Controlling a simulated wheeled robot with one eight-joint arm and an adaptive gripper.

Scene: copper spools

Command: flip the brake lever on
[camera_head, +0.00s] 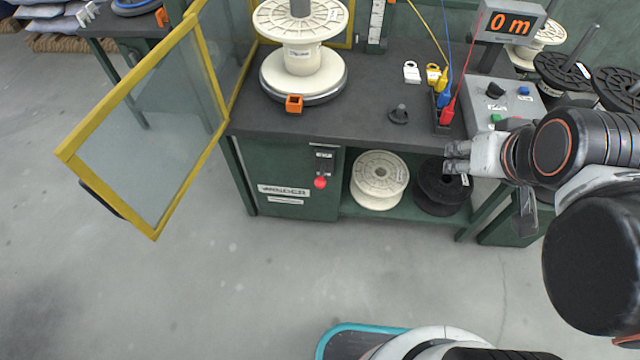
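The lever with a red knob (320,182) sits on the front of the green cabinet (300,200), under the bench top. A small labelled plate (325,158) is behind its upper part. The knob is at the low end, so the lever points down. My gripper (454,157) is to the right of the lever, in front of the bench's right part and clearly apart from the lever. Its fingers point left. Nothing shows held in it, but the gap between the fingers is too small to judge.
A yellow-framed clear door (150,130) stands open at the left. A white spool (379,180) and a black spool (442,187) are on the lower shelf.

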